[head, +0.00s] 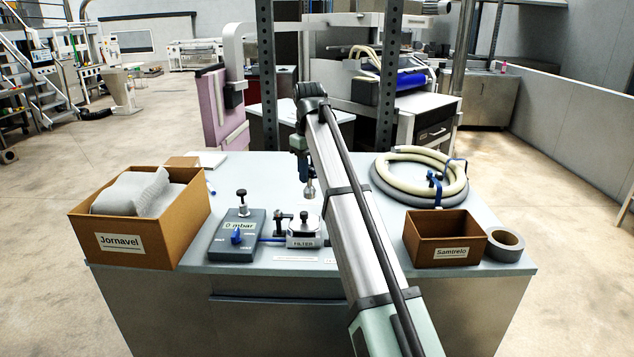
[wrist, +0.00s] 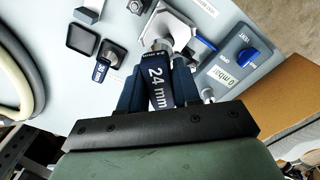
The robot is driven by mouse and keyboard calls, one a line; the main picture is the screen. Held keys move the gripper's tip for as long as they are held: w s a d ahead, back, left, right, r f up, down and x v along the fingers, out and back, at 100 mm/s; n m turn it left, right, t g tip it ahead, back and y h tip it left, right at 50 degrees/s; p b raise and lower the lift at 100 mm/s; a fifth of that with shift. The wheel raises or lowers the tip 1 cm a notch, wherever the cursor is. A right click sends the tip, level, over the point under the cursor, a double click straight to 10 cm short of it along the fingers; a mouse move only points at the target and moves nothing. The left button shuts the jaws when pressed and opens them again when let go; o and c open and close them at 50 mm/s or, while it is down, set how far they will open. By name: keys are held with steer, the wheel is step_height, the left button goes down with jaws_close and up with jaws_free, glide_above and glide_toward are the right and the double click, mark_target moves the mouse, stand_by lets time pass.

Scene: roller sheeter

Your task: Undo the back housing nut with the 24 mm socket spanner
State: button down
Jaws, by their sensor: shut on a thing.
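My gripper (head: 303,168) is shut on the 24 mm socket spanner, with its fingers either side of the dark blue handle. The spanner (wrist: 159,88) shows "24 mm" in the wrist view, and its metal socket (head: 310,190) points down in the head view. In the wrist view the socket end lies in front of the silver filter housing (wrist: 178,27). The housing also shows in the head view (head: 304,240), labelled "FILTER", left of my arm. I cannot make out the back housing nut, nor tell whether the socket touches it.
The gauge box (head: 237,236) reading "0 mbar" stands left of the housing. A carton marked Jornavel (head: 122,246) is at the left. A coiled hose (head: 383,172), a Samtrelo box (head: 440,252) and a tape roll (head: 505,243) are at the right.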

steer(key=w+a+n, duration=0.2)
steer(key=a+n, duration=0.1)
steer(key=a, duration=0.6)
steer(key=shift+a+f+n, duration=0.2)
steer(key=shift+a+n, duration=0.1)
steer(key=shift+a, duration=0.05)
steer(key=shift+w+f, duration=0.1)
steer(key=shift+f, duration=0.1)
glide_above(278, 210)
steer(key=shift+f, duration=2.05)
steer(key=shift+f, duration=1.4)
steer(key=shift+n, duration=1.8)
